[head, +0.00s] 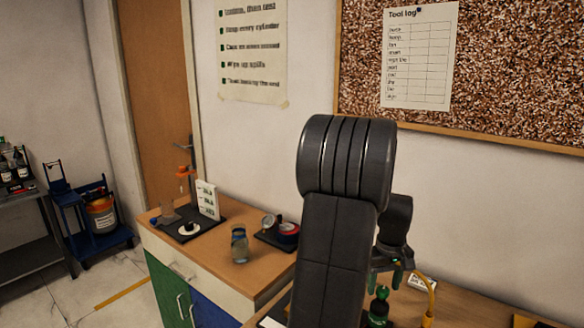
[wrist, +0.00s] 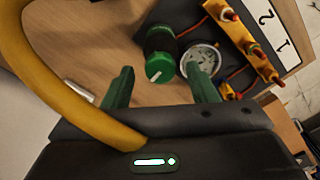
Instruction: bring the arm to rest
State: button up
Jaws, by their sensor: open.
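My arm rises in the middle of the head view, dark and folded, in front of the wall. My gripper (head: 387,278) hangs low at its right side, over the bench top. In the wrist view my gripper (wrist: 163,88) shows two green fingers spread apart with nothing between them. A dark cylinder with a green cap (wrist: 162,52) stands just beyond the fingers. It also shows in the head view (head: 378,308), below the gripper. A round whitish dish or gauge (wrist: 200,60) sits beside it. My arm hides part of the bench.
A yellow hose (wrist: 60,75) curves close past the gripper. A yellow fixture (wrist: 250,45) with red-tipped parts stands beyond the cylinder. A glass jar (head: 239,244) and a dark tray with gauges (head: 278,233) stand on the bench to the left. A blue cart (head: 92,215) stands far left.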

notch_tip(320, 180, up, 13)
notch_tip(320, 180, down, 14)
jog(key=shift+r, duration=0.25)
jog(key=shift+f, duration=0.25)
jog(key=m, duration=0.9)
jog(key=shift+p, duration=0.4)
jog(key=m, duration=0.5)
jog(key=shift+m+p, duration=0.4)
jog(key=shift+m, duration=1.6)
jog(key=shift+r, duration=0.1)
